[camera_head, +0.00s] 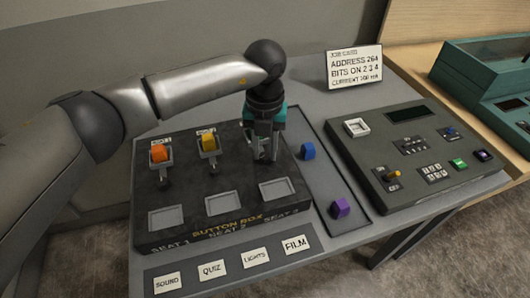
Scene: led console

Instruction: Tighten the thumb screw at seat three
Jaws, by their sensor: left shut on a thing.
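The black button box (238,228) stands on the grey table, with seats one to three labelled along its front. My left gripper (265,158) points straight down at the back of seat three. Its fingers are shut on the thumb screw there, which they mostly hide. The seat's back holder is also largely covered by the gripper. An orange button (159,153) is in the seat one holder and a yellow button (208,142) in the seat two holder, each with a small dark thumb screw in front. My right gripper is not in view.
A blue button (308,151) and a purple button (340,209) lie on the dark tray right of the box. A grey console (425,160) stands further right. A job card (354,67) stands behind. Label cards, such as SOUND (167,284), lie in front.

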